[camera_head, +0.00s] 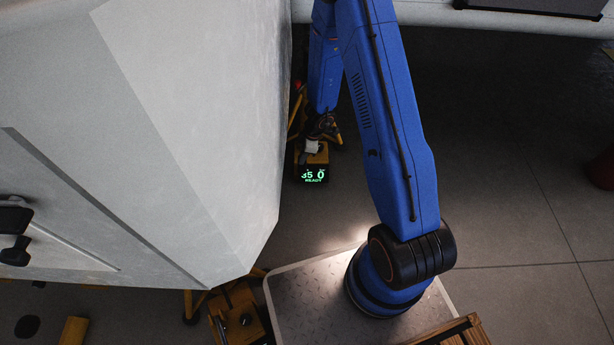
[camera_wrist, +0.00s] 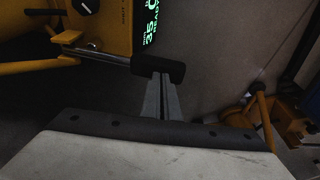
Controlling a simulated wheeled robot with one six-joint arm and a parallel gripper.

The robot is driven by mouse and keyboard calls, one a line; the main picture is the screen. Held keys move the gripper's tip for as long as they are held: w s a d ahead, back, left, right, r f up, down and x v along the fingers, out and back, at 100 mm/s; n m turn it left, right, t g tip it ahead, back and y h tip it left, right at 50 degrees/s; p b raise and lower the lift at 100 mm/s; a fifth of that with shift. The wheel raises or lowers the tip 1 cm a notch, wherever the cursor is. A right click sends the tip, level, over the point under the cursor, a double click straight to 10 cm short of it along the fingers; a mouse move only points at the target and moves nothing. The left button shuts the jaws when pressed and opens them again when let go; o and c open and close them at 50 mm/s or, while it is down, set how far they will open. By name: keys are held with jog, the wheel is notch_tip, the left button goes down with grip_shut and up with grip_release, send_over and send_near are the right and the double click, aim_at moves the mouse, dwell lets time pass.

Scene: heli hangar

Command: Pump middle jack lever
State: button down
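The yellow jack (camera_head: 317,158) stands under the grey hull, with a lit green display (camera_head: 314,175) that appears to read 35 0 and READY. In the wrist view, the jack's yellow housing (camera_wrist: 103,28) has a dark knob, and its lever (camera_wrist: 105,57) is a metal rod ending in a black grip (camera_wrist: 160,68). My gripper (camera_wrist: 161,82) has its two grey fingers close together, with the tips at the black grip. The grip lies across the tips, not visibly between them. Whether they touch is hard to tell. In the head view, my arm partly hides the jack.
Another yellow jack (camera_head: 238,315) stands at the lower left beside a metal-topped platform (camera_head: 300,295). The large grey hull (camera_head: 200,110) fills the left side and limits room there. A further yellow assembly (camera_wrist: 290,125) shows at the wrist view's right. Grey floor (camera_head: 520,200) is open at right.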

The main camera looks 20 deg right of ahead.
jog(key=shift+f, duration=0.2)
dwell(0.3)
jog(key=shift+d+x, duration=0.15)
jog(key=shift+x, duration=0.5)
jog(key=shift+d+x, duration=0.15)
jog(key=shift+x, duration=0.45)
jog(key=shift+f, duration=0.15)
jog(key=shift+a+v, duration=0.2)
jog(key=shift+v, duration=0.8)
jog(key=shift+a+v, duration=0.25)
jog(key=shift+v, duration=0.7)
jog(key=shift+a+v, duration=0.2)
jog(key=shift+v, duration=0.8)
jog(key=shift+w, duration=0.1)
jog(key=shift+d+x, duration=0.25)
jog(key=shift+x, duration=0.95)
jog(key=shift+f, duration=0.25)
